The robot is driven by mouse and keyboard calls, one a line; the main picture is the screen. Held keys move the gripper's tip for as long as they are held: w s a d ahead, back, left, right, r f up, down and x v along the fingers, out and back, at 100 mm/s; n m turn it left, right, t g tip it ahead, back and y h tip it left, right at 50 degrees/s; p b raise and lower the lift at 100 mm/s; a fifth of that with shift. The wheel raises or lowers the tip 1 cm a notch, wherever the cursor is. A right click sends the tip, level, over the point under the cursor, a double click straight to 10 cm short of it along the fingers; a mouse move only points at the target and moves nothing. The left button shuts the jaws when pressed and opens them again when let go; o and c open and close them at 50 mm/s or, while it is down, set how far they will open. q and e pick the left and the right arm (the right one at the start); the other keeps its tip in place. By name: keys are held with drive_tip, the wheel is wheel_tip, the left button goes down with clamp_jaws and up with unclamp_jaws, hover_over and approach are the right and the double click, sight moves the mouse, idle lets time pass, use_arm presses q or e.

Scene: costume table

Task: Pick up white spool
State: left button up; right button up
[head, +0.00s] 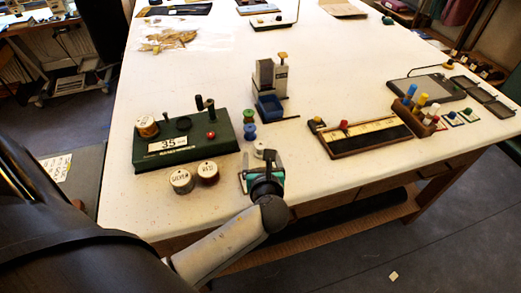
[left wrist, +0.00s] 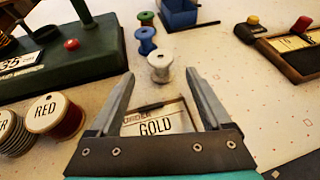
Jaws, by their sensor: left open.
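The white spool (head: 259,148) stands near the front edge of the table, just beyond my left gripper (head: 263,170). In the left wrist view the white spool (left wrist: 160,66) stands upright, just ahead of the gap between the fingertips of my left gripper (left wrist: 159,80). The left gripper is open, with no spool between its fingers. A blue spool (left wrist: 147,42) and a green spool (left wrist: 146,18) stand behind the white one in a rough row. My right gripper is not in view.
A card lettered GOLD (left wrist: 155,122) shows between the fingers. Spools labelled SILVER (head: 182,181) and RED (head: 208,172) stand left of the gripper. A green base marked 35 (head: 215,140) lies behind them. A wooden tray (head: 365,145) is to the right.

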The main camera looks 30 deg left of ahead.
sight(261, 151)
use_arm(q)
drive_tip(key=b+x, duration=0.1)
drive_tip(key=x, duration=0.4)
drive_tip(key=shift+w+a, duration=0.15)
drive_tip(key=shift+w, duration=0.15)
clamp_jaws()
idle(0.5)
